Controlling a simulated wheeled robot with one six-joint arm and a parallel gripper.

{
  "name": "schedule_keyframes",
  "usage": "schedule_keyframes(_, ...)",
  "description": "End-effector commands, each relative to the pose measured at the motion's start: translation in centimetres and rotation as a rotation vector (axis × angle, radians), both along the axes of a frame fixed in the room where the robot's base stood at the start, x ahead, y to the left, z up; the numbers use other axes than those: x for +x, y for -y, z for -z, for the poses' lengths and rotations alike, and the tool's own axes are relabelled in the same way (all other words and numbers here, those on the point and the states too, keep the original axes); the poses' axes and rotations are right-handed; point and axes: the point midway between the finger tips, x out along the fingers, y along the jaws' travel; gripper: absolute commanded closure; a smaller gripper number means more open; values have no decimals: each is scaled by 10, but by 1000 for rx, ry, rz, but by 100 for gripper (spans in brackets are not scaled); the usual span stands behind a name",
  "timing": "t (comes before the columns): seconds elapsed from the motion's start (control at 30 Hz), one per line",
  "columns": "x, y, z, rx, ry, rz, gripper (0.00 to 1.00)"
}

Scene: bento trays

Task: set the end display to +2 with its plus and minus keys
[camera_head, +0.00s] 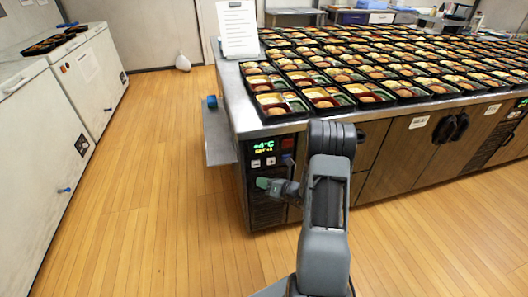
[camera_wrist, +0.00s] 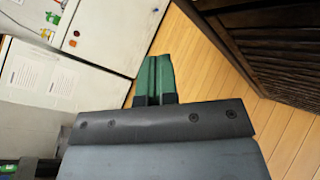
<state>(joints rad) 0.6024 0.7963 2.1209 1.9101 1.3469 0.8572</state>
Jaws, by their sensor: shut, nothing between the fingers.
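The end display (camera_head: 263,146) is a small dark panel on the near end of the steel counter. Its upper line reads +4°C in green; the smaller yellow line below starts with SET, and its number is too small to read surely. Under it sit two pale keys, a left one (camera_head: 256,164) and a right one (camera_head: 271,161); the left looks like minus, the right like plus. My gripper (camera_head: 263,183) has green fingertips, shut and empty, just below the keys in the head view. Any gap to the panel is unclear. The wrist view shows the shut fingers (camera_wrist: 157,75), but no display or keys.
A reddish patch (camera_head: 287,143) is right of the display, partly behind my arm. The counter (camera_head: 238,101) carries many bento trays and a clipboard sign (camera_head: 238,30). A side shelf (camera_head: 217,137) with a blue item juts left. White freezers (camera_head: 50,130) stand left; the wooden floor between is clear.

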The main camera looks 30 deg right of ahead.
Motion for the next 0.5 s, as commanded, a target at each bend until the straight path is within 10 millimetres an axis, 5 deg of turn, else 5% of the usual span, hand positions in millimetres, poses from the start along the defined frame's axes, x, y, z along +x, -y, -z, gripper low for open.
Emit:
schedule_keyframes(0.23,-4,-23,-19,-93,39,-125,100)
schedule_keyframes(0.37,-23,-71,-54,-315,139,-405,100)
schedule_keyframes(0.5,-74,-125,-91,-694,341,-850,100)
